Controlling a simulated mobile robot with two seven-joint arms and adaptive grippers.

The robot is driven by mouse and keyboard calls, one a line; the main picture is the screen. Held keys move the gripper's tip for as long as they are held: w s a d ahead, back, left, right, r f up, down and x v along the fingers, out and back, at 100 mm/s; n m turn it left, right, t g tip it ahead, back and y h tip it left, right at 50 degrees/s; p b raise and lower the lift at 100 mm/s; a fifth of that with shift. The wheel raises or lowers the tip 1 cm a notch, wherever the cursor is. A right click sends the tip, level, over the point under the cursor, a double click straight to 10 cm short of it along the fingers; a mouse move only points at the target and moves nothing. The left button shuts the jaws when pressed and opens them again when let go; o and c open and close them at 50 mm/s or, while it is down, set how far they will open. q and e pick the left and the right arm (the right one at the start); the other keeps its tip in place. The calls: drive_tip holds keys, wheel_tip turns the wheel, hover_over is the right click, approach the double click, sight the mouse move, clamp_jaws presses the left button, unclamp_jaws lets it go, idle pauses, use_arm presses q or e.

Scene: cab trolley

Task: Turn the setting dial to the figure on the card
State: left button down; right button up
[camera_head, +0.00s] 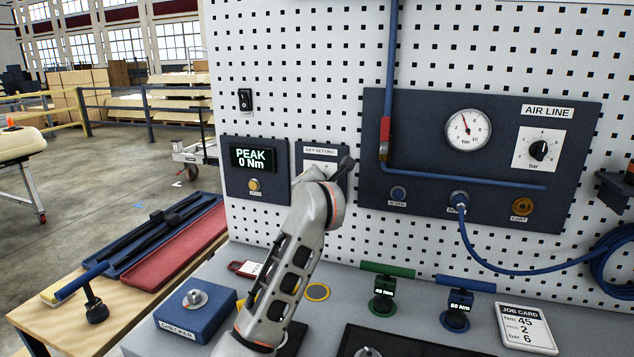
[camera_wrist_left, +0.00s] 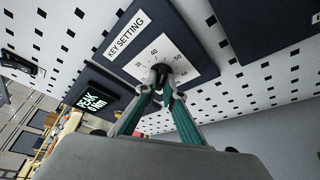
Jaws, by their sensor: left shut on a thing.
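The key setting panel (camera_head: 312,151) is on the pegboard, mostly hidden behind my left arm in the head view. In the left wrist view its white scale plate (camera_wrist_left: 181,49) shows figures including 30 and 40. My left gripper (camera_wrist_left: 163,82) is shut on the dark setting dial (camera_wrist_left: 161,69) at the plate's middle. The fingers cover much of the dial, and I cannot read its pointer. The job card (camera_head: 526,328) stands at the lower right and reads Nm 45, 2 and bar 6. My right gripper is not in view.
A PEAK display (camera_head: 253,158) reads 0 Nm, left of the key setting panel. The air line panel (camera_head: 480,160) is to its right, with a gauge and another dial (camera_head: 538,150). Green (camera_head: 384,292) and blue (camera_head: 458,309) keys and a blue checker box (camera_head: 196,311) stand on the worktop.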

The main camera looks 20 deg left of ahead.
use_arm(q)
drive_tip(key=c, duration=2.2)
unclamp_jaws()
drive_tip(key=shift+o, duration=0.2)
drive_tip(key=shift+s, duration=0.1)
drive_tip(key=v, duration=1.1)
drive_tip(key=shift+s+r, duration=0.15)
drive_tip(key=shift+s, duration=0.2)
